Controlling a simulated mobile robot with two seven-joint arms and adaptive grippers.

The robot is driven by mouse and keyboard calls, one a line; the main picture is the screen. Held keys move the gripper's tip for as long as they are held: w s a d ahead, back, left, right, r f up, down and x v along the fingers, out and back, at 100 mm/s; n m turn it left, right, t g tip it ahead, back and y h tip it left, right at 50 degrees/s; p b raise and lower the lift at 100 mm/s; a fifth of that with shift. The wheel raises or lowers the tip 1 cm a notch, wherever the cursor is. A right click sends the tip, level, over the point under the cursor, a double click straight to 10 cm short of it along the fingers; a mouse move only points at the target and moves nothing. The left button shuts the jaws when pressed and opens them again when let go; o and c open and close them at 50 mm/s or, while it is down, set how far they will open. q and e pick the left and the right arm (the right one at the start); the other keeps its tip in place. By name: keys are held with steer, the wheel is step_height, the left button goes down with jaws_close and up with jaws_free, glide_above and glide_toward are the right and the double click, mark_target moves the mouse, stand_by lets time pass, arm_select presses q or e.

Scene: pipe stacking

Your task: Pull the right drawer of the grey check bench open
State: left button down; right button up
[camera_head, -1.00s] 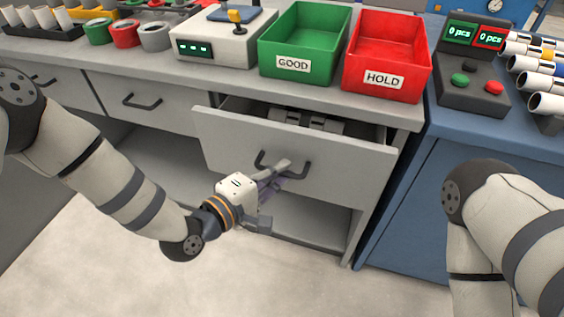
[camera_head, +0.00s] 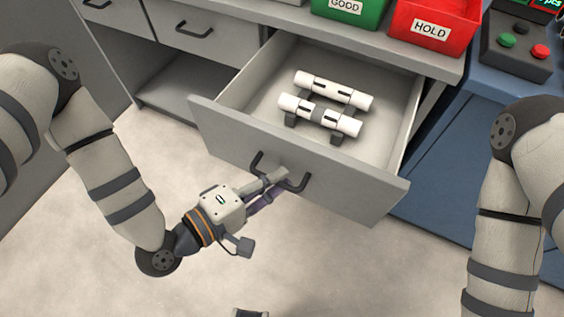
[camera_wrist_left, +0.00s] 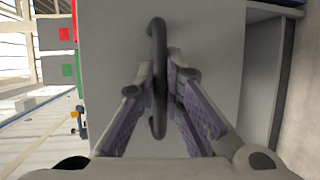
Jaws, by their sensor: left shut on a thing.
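The right drawer (camera_head: 350,196) of the grey check bench (camera_head: 405,57) stands well out from the bench, its inside open to view in the head view. Its dark bar handle (camera_head: 299,185) is on the front panel and also shows in the left wrist view (camera_wrist_left: 157,35). My left gripper (camera_head: 276,178) is shut on this handle, with one finger on each side of the bar in the wrist view (camera_wrist_left: 160,78). My right arm is at the right of the head view; its gripper is not seen.
Two white pipes with dark bands, the rear one (camera_head: 333,90) and the front one (camera_head: 320,115), lie on dark supports in the drawer. A green GOOD bin (camera_head: 349,9) and a red HOLD bin (camera_head: 432,28) stand on the bench. Clear floor (camera_head: 330,265) lies before the drawer.

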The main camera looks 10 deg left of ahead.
arm_select(q)
steer(key=shift+s+a, duration=0.1)
steer(key=shift+s, duration=0.1)
steer(key=c, duration=1.7)
jaws_free()
steer(key=v, duration=1.2)
